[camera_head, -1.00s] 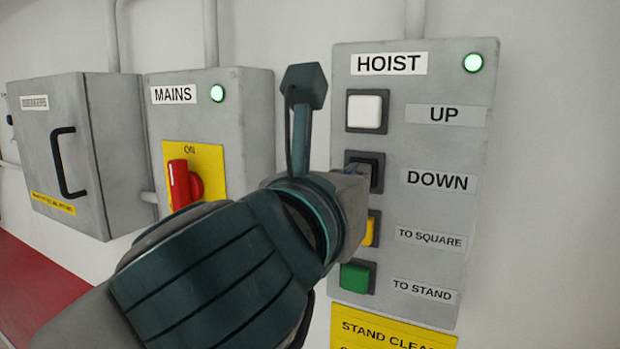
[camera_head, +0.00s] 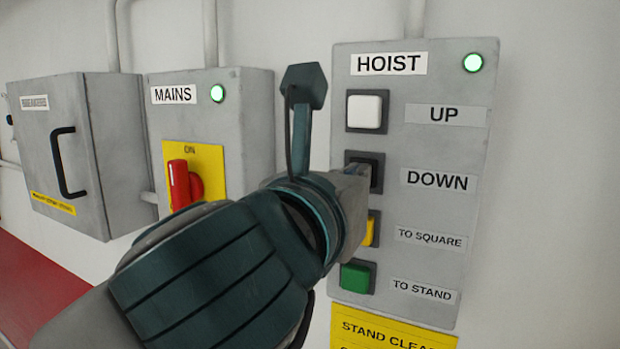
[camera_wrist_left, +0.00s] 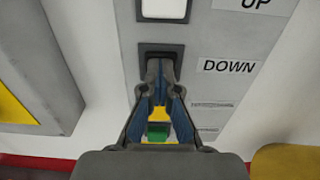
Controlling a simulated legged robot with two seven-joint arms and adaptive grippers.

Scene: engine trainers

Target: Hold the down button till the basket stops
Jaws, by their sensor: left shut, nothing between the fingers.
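The grey hoist panel (camera_head: 415,75) is on the wall at the right, with its green lamp (camera_head: 473,62) lit. The dark down button (camera_head: 362,158) sits beside the DOWN label (camera_head: 438,180), below the white up button (camera_head: 367,111). My left gripper (camera_head: 366,178) is shut and empty, its tips at the down button. In the left wrist view the closed fingertips (camera_wrist_left: 160,65) overlap the dark button's frame (camera_wrist_left: 160,49); the tips hide how far the button is pressed. The basket is not in view. My right gripper is not in view.
The yellow to-square button (camera_head: 372,231) is partly hidden behind my gripper, and the green to-stand button (camera_head: 355,277) is below it. At the left are the mains box (camera_head: 240,130) with a red switch (camera_head: 182,186) and a handled grey cabinet (camera_head: 50,110).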

